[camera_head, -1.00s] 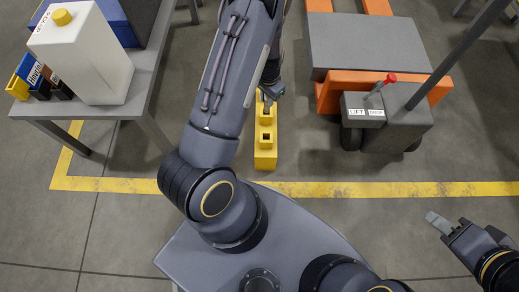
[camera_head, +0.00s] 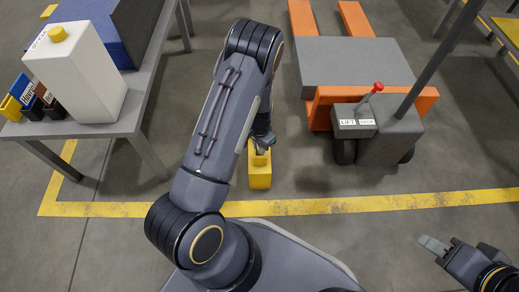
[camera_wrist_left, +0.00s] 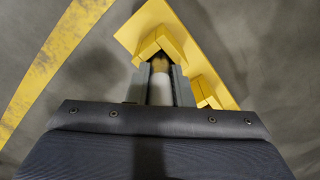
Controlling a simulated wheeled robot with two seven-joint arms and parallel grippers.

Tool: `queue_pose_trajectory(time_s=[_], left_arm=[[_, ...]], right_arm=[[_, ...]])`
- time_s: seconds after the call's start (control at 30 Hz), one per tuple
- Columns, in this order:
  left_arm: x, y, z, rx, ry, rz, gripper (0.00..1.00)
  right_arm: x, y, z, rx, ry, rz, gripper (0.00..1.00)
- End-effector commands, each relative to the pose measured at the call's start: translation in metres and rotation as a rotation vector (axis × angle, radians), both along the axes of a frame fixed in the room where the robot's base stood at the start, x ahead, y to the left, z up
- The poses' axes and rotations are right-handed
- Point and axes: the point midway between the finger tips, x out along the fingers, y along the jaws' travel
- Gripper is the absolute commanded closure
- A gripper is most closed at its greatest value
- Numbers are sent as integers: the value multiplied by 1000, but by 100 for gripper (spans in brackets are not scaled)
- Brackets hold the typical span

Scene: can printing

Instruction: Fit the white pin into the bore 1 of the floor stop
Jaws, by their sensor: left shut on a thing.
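The yellow floor stop (camera_head: 260,178) stands on the floor just beyond my base, and its far part is hidden by my left gripper (camera_head: 263,143). In the left wrist view the floor stop (camera_wrist_left: 187,45) shows two raised blocks on a flat yellow plate. My left gripper is shut on the white pin (camera_wrist_left: 160,92), which lies between its two fingers over one raised block. Whether the pin's far end is in a bore or above it, I cannot tell. My right gripper (camera_head: 433,245) is at the right, away from the floor stop; its finger gap is unclear.
A grey table (camera_head: 135,120) at left holds a white container (camera_head: 75,75) and small boxes. A pallet truck (camera_head: 375,125) with orange forks stands to the right of the floor stop. A yellow floor line (camera_head: 330,206) crosses in front. Floor at lower right is open.

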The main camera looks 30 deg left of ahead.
Motion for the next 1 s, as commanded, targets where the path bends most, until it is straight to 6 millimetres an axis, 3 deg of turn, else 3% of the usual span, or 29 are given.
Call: queue_pose_trajectory(time_s=[0.03,0.4,0.43,0.6,0.87,1.0], left_arm=[[1,0,-9,1,-1,0,100],[1,0,-12,1,-2,0,100],[1,0,-12,1,-2,0,79],[0,0,-11,1,-1,1,59],[0,0,-10,1,-1,1,59],[1,0,2,0,-3,1,59]], right_arm=[[0,0,-6,0,0,0,64],[0,0,-8,0,0,0,64],[0,0,-7,0,0,0,64],[0,0,-6,0,0,0,64],[0,0,-6,0,0,0,64],[0,0,2,0,0,0,64]])
